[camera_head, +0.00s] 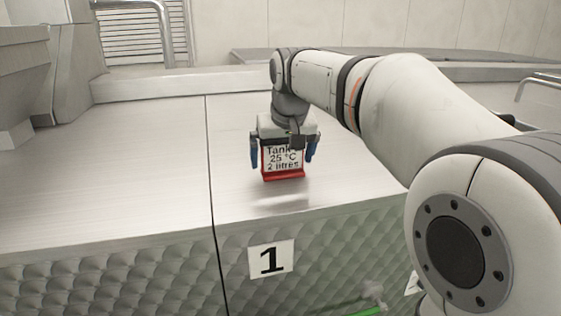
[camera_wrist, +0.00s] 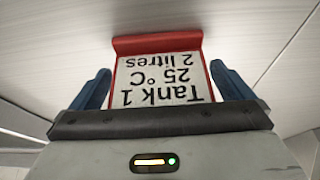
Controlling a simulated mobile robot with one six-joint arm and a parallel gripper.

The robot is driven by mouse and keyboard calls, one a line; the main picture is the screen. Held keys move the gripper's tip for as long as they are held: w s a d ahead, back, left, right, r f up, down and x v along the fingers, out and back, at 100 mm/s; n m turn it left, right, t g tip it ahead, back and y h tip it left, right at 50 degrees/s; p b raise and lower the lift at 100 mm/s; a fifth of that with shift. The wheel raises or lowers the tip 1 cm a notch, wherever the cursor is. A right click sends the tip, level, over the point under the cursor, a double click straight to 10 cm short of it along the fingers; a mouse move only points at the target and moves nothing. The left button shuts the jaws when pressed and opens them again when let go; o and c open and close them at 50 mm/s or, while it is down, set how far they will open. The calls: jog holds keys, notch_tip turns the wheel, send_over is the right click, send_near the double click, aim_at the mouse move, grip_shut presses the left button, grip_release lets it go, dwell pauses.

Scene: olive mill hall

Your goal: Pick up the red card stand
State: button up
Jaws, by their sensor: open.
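The red card stand (camera_head: 283,177) stands upright on the metal counter, its white card reading "Tank 1, 25 °C, 2 litres". My gripper (camera_head: 284,158) is above it, pointing down, with one blue finger on each side of the stand. The fingers are open, and a gap shows on both sides. In the wrist view the stand (camera_wrist: 157,43) appears upside down between the two fingertips of my gripper (camera_wrist: 157,85).
The brushed metal counter (camera_head: 110,170) is clear to the left of the stand. A seam runs along it. A sign with "1" (camera_head: 270,260) is on the quilted front panel below. A raised metal ledge (camera_head: 180,82) runs along the back, and a pipe rail (camera_head: 166,35) stands behind it.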

jog(key=shift+c, duration=0.3)
jog(key=c, duration=0.8)
